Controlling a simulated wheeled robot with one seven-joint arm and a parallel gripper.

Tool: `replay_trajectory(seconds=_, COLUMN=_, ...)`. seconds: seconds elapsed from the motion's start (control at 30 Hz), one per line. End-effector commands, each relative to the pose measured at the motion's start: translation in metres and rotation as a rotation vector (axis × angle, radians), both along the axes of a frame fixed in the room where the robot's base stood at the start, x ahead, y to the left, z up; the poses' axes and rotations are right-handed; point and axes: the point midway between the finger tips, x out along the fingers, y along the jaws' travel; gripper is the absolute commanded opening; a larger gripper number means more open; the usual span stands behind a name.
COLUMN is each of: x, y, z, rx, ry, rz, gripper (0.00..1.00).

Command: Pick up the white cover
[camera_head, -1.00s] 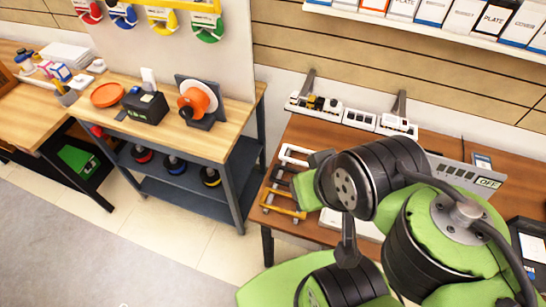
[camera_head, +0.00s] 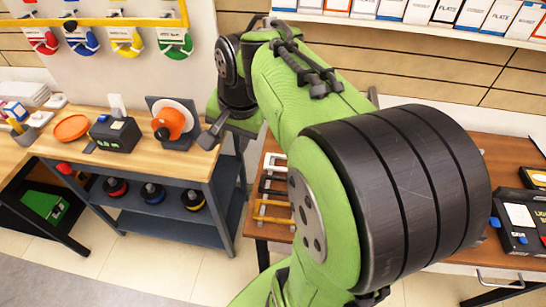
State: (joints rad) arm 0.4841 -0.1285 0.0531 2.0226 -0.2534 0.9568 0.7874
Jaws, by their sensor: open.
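A white round disc (camera_head: 184,111) stands upright against a dark stand (camera_head: 156,103) on the wooden workbench, partly behind an orange round piece (camera_head: 166,124). It may be the white cover, but I cannot tell for sure. My gripper (camera_head: 211,132) is only partly seen at the end of my green arm, close to the right of the orange piece and the disc in the picture. It is open, and I see nothing held in it. My arm hides much of the middle of the view.
The workbench (camera_head: 60,148) also bears an orange plate (camera_head: 71,128) and a black box (camera_head: 116,134). Colored tool holders hang from a yellow rail (camera_head: 100,21) above it. A brown table (camera_head: 500,160) at right is largely hidden by my arm.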

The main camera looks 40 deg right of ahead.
Motion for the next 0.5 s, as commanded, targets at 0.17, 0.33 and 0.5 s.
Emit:
replay_trajectory(seconds=0.17, x=0.035, y=-0.069, z=-0.045, rx=0.156, ry=0.058, rz=-0.362, gripper=0.41)
replay_trajectory(seconds=0.33, x=0.048, y=-0.167, z=-0.115, rx=0.369, ry=0.121, rz=-0.831, gripper=0.41)
replay_trajectory(seconds=0.5, x=0.03, y=-0.247, z=-0.183, rx=0.557, ry=0.167, rz=-1.22, gripper=0.41)
